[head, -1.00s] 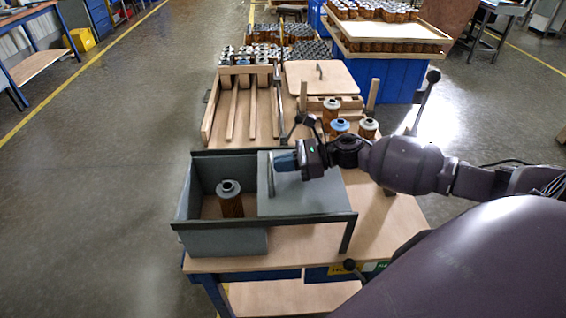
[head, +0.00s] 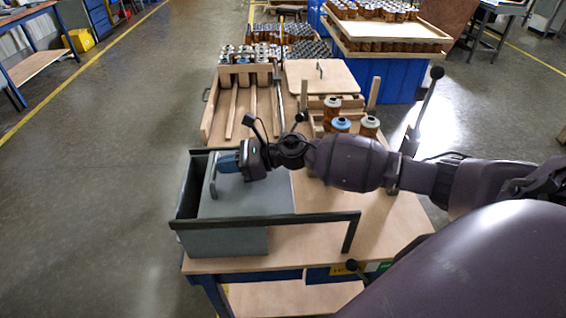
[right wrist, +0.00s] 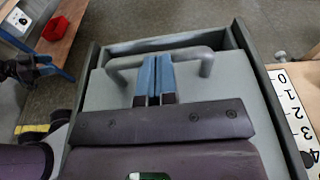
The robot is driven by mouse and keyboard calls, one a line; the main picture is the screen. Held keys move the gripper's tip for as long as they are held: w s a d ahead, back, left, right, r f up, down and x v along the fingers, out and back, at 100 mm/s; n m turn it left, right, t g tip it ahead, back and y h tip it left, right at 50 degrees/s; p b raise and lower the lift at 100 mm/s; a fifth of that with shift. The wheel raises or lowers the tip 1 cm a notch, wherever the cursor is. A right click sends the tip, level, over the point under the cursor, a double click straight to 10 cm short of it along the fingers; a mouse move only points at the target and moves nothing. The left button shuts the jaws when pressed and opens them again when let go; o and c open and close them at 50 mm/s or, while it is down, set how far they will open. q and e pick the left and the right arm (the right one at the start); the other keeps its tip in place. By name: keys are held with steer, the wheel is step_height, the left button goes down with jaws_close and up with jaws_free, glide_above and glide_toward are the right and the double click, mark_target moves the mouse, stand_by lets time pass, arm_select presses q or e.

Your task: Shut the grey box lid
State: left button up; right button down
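The grey box (head: 225,241) stands at the front left of the wooden table. Its flat grey lid (head: 255,198) covers most of the top, with a narrow dark gap open at the left end. The lid's handle (head: 213,178) stands near its left edge; in the right wrist view the handle (right wrist: 187,50) passes behind my fingers. My right gripper (head: 221,162) is shut, its blue fingers together against the right side of the handle, not around it; the fingers also show in the right wrist view (right wrist: 157,65).
Dark rails (head: 310,218) run along the box and past its right end. Behind are a slotted wooden tray (head: 207,125) and several cartridges (head: 341,125). An upright lever (head: 428,100) stands at the right. The floor on the left is clear.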

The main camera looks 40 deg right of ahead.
arm_select(q)
steer(key=shift+w+d+r, duration=0.2)
steer(key=shift+w, duration=0.05)
arm_select(e)
steer(key=r+x, duration=0.1)
steer(key=x, duration=0.5)
steer(key=shift+w+a+r, duration=0.15)
steer(key=shift+w+a, duration=0.05)
steer(key=shift+a, duration=0.15)
arm_select(q)
steer(key=shift+s+f, duration=0.1)
steer(key=shift+s, duration=0.1)
